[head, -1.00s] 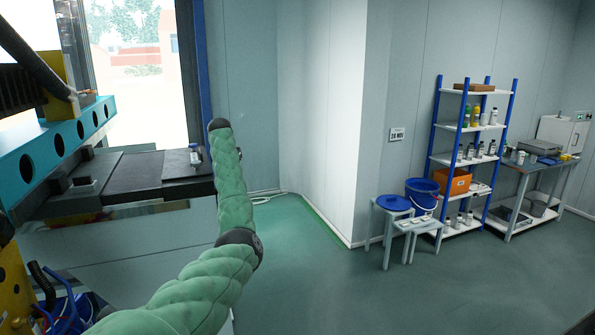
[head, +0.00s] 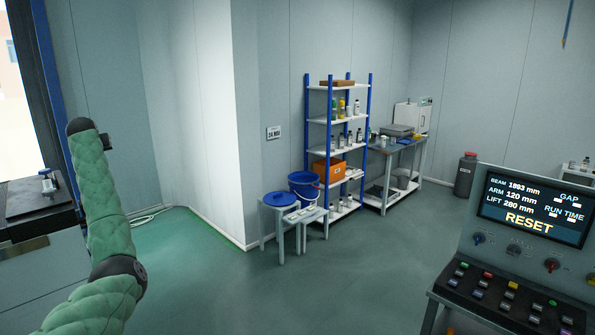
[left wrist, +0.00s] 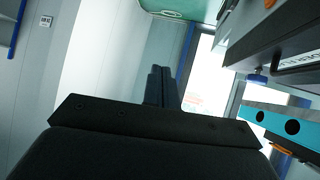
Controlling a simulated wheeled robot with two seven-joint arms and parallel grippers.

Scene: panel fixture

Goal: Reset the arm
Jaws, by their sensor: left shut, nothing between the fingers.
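A control panel (head: 461,265) stands at the right of the head view. My green-padded left arm rises at the left of the head view, far from the panel. My left gripper (left wrist: 162,87) shows in the left wrist view, its dark fingers together and empty. My right gripper is in no view.
A blue-posted shelf (head: 337,121), a stool (head: 279,200) with a blue bucket (head: 304,184) beside it, and a bench (head: 397,147) stand by the back wall. A grey cylinder (head: 465,174) stands farther right. The middle floor is clear. The left wrist view shows a blue beam (left wrist: 270,122) at right.

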